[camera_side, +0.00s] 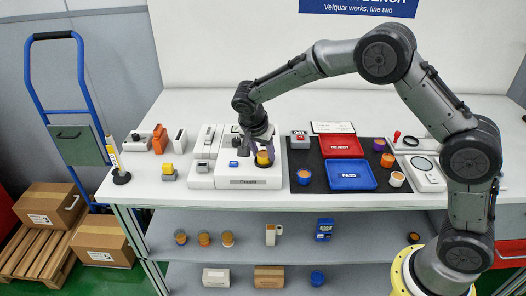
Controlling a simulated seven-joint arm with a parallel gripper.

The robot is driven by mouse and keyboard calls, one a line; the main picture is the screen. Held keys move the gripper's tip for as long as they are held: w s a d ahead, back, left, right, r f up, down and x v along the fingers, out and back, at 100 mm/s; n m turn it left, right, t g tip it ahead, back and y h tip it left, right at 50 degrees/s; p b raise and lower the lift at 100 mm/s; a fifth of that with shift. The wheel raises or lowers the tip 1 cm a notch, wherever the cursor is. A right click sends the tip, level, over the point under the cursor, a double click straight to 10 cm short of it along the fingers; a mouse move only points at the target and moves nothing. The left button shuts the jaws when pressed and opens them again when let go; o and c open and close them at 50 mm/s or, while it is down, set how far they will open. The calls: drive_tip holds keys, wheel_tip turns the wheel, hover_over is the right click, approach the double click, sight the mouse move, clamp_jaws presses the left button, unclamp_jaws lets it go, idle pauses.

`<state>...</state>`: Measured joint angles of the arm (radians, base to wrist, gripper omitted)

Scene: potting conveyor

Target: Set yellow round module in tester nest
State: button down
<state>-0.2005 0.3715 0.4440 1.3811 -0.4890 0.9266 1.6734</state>
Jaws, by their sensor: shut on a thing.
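A yellow round module (263,158) is between the fingers of my gripper (262,154). My gripper points down and is shut on the module. The module is at the right part of the white tester (243,183), over or in a dark round recess. I cannot tell whether it is seated there or held just above. The fingers hide part of the module and the nest's rim.
Right of the tester, a black mat (317,187) holds a red tray (341,146), a blue tray (351,175) and several small round modules. The front bench strip is clear.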

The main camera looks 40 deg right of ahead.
drive_tip(key=shift+c, duration=1.8)
unclamp_jaws()
drive_tip(key=v, duration=1.2)
drive_tip(key=shift+r, duration=0.2)
drive_tip(key=s+d+r+n+t+y, duration=0.1)
drive_tip(key=s+d+r+n, duration=0.25)
drive_tip(key=s, duration=0.55)
drive_tip(key=s+d+r+n+t+y, duration=0.15)
drive_tip(key=s+r+n, duration=0.25)
drive_tip(key=s, duration=0.4)
drive_tip(key=s+f+n, duration=0.2)
drive_tip(key=s+n, duration=0.1)
drive_tip(key=s, duration=0.4)
drive_tip(key=s+f+n+t+y, duration=0.1)
drive_tip(key=s+f+n, duration=0.1)
drive_tip(key=s, duration=0.5)
drive_tip(key=shift+s+d+f+n, duration=0.3)
drive_tip(key=shift+d+f+n, duration=0.05)
drive_tip(key=shift+n, duration=0.2)
drive_tip(key=shift+t+y, duration=0.25)
